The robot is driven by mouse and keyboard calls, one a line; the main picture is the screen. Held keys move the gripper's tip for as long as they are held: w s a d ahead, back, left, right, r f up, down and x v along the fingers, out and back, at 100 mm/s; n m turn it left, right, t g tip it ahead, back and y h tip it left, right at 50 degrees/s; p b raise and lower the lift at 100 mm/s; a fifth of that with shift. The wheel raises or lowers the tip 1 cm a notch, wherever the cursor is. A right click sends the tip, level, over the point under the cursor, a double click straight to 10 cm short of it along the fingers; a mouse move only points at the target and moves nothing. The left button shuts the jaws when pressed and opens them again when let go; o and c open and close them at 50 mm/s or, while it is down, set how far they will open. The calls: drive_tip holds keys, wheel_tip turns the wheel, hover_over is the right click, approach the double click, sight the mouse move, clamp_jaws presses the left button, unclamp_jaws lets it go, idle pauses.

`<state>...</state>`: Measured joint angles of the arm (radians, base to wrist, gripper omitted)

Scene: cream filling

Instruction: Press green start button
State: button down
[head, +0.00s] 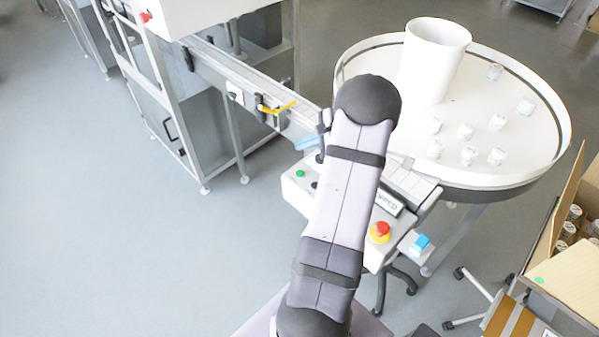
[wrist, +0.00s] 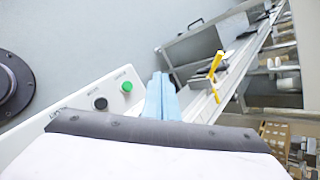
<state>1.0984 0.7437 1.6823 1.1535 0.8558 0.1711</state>
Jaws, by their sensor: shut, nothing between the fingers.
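The green start button (head: 300,174) sits on the left end of the white control panel (head: 293,190). In the wrist view the green button (wrist: 126,87) is in plain sight, with a black button (wrist: 100,103) beside it. My gripper (wrist: 160,92) shows as light-blue fingers, closed together with nothing between them. In the wrist view the fingers are just right of the green button and apart from it in the picture. In the head view my gripper (head: 306,143) shows partly past my arm, above the button in the picture. My arm hides the middle of the panel.
A red emergency stop (head: 380,231) on a yellow base is at the panel's right. A conveyor (head: 250,82) with a yellow clamp (head: 278,108) runs behind. A round white table (head: 480,170) bears a white cylinder (head: 435,60) and several small jars. Cardboard boxes stand at lower right.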

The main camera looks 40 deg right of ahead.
drive_tip(key=shift+a, duration=0.1)
drive_tip(key=shift+f, duration=0.15)
idle(0.3)
drive_tip(key=b, duration=0.6)
hover_over(303, 175)
wheel_tip(303, 175, down, 7)
drive_tip(key=shift+f, duration=0.2)
drive_tip(key=shift+f+b, duration=0.35)
drive_tip(key=shift+f, duration=0.25)
drive_tip(key=shift+f+b, duration=0.95)
drive_tip(key=shift+b, duration=0.1)
idle(2.1)
drive_tip(key=shift+r, duration=0.15)
drive_tip(key=shift+r+p, duration=0.6)
drive_tip(key=shift+r, duration=0.25)
drive_tip(key=shift+r, duration=0.1)
